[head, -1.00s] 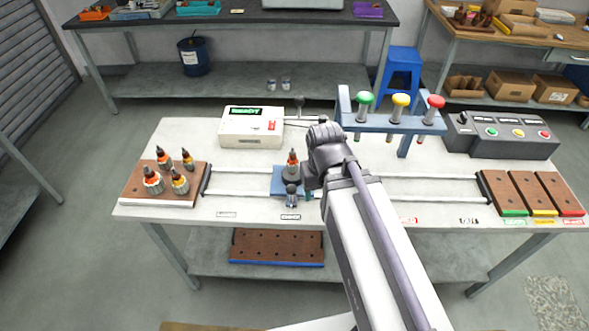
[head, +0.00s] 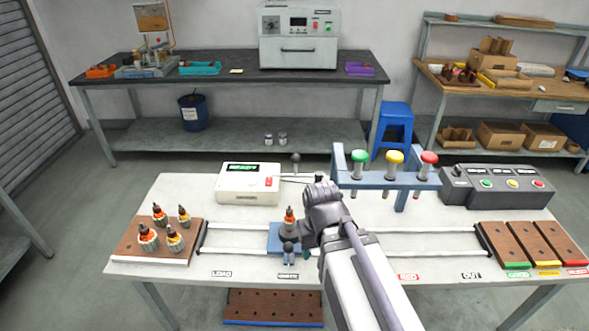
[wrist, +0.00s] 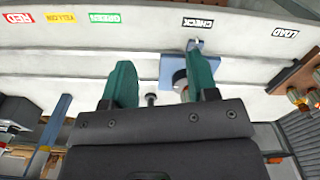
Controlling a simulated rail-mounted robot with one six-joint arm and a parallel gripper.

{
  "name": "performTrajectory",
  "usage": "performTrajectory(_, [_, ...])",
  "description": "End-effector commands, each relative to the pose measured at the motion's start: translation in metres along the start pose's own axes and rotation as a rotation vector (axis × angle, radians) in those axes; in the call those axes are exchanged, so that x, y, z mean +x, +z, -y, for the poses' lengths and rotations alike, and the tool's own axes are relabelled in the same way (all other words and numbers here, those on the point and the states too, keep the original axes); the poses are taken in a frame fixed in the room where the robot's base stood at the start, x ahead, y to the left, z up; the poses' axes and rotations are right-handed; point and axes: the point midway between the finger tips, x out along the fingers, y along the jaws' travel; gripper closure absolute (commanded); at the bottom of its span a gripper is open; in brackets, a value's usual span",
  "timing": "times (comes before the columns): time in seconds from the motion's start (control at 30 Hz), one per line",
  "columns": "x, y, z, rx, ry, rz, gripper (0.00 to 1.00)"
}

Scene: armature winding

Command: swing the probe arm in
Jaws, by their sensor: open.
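The white tester (head: 235,190) with a green display stands behind the rails. Its thin probe arm (head: 298,179) points right, behind the blue carriage and apart from the armature; a dark-topped post (head: 295,160) stands near it. The blue carriage (head: 276,240) carries an armature (head: 290,222) with an orange top at the CHECK label; it also shows in the wrist view (wrist: 172,72). My gripper (wrist: 158,65) is open, with green fingers. A small dark knob (wrist: 151,99) shows between the fingers; I cannot tell which part it belongs to. My wrist hides part of the carriage's right side.
A blue rack (head: 385,181) with green, yellow and red plungers stands behind the rails at right. A grey control box (head: 497,185) is beyond it. Several armatures sit on the brown left tray (head: 150,249). Sorting trays (head: 507,243) lie at right. The rails right of my arm look clear.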

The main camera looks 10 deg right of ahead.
Motion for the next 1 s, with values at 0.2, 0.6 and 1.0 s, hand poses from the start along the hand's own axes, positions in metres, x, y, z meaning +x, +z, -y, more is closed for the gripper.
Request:
performTrajectory(0.2, [-0.031, -0.094, 0.011, 0.006, -0.011, 0.049, 0.67])
performTrajectory(0.6, [-0.114, -0.377, 0.058, 0.04, -0.021, 0.251, 1.0])
performTrajectory(1.0, [-0.121, -0.41, 0.054, 0.048, -0.008, 0.299, 1.0])
